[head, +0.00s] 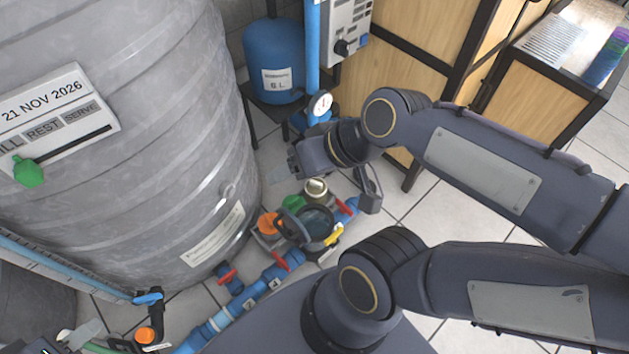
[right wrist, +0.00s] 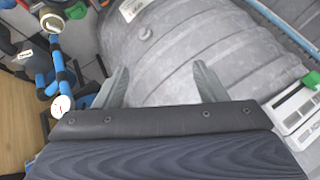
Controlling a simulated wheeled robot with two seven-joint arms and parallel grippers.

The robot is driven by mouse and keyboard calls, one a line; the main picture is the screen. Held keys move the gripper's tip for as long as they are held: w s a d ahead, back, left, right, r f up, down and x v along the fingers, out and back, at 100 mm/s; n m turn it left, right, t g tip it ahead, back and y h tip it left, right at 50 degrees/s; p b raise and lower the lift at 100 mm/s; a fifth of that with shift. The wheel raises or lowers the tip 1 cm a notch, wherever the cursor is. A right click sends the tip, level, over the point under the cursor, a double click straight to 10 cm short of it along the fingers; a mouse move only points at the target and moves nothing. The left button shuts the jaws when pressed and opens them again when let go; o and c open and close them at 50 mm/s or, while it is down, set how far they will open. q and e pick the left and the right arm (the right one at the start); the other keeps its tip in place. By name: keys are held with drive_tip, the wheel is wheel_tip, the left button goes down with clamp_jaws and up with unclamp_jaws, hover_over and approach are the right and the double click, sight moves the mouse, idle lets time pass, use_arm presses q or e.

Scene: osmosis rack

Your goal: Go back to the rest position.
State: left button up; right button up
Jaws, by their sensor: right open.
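My right gripper (head: 279,174) is in the middle of the head view, in front of the big grey tank (head: 165,130) and above the blue pipework (head: 262,287). In the right wrist view its two fingers (right wrist: 162,84) stand wide apart with nothing between them, and the tank wall lies beyond.
A blue pressure vessel (head: 273,62) and a gauge (head: 320,104) stand behind my right gripper. Green and orange valve caps (head: 269,223) sit below it. Wooden cabinets (head: 410,80) are at the back. Tiled floor shows between the pipework and cabinets.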

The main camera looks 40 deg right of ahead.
drive_tip(key=s, duration=0.1)
drive_tip(key=s+f, duration=0.1)
drive_tip(key=s, duration=0.1)
drive_tip(key=shift+s+d+f+g+h, duration=0.15)
drive_tip(key=shift+d+f+g+h, duration=0.1)
drive_tip(key=shift+d+g+h, duration=0.15)
